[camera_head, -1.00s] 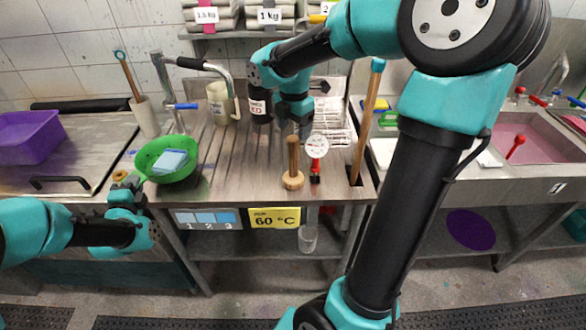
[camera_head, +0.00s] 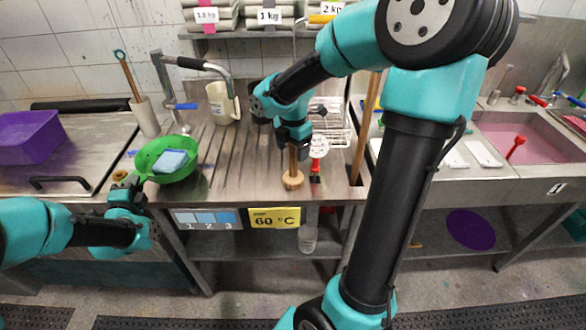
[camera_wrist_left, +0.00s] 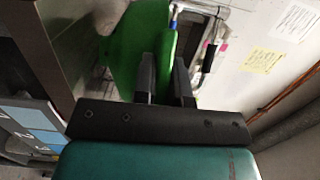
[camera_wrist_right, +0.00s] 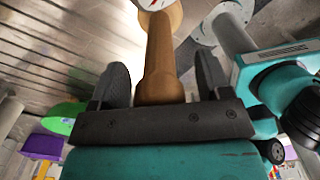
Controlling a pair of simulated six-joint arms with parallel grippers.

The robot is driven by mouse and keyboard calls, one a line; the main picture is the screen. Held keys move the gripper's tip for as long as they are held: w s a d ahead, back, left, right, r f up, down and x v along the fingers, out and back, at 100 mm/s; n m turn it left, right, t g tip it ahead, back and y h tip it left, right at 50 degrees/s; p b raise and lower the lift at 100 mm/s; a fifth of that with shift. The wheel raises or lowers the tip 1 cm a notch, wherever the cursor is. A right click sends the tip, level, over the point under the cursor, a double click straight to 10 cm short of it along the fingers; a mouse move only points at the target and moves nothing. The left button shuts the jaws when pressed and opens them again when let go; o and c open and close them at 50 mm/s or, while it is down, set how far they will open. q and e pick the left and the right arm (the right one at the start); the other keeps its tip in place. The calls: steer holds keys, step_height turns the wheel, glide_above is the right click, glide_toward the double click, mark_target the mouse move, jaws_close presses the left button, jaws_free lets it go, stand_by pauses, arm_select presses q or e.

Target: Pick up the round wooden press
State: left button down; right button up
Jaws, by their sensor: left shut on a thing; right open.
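The round wooden press (camera_head: 292,180) stands upright on the steel counter (camera_head: 230,187), its round base down and its handle up. My right gripper (camera_head: 293,145) is above it, pointing down, open. In the right wrist view the press handle (camera_wrist_right: 160,60) runs between the two open fingers (camera_wrist_right: 157,85), with a gap to the right finger. The handle's top is hidden by the gripper. My left gripper (camera_head: 131,185) is shut on the rim of the green bowl (camera_head: 180,175), also seen in the left wrist view (camera_wrist_left: 130,50). A blue cloth (camera_head: 171,160) lies in the bowl.
A long wooden stick (camera_head: 364,130) stands further right. The counter left of the press is clear.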

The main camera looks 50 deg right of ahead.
steer(key=shift+c, duration=0.2)
stand_by(0.3)
steer(key=c, duration=1.1)
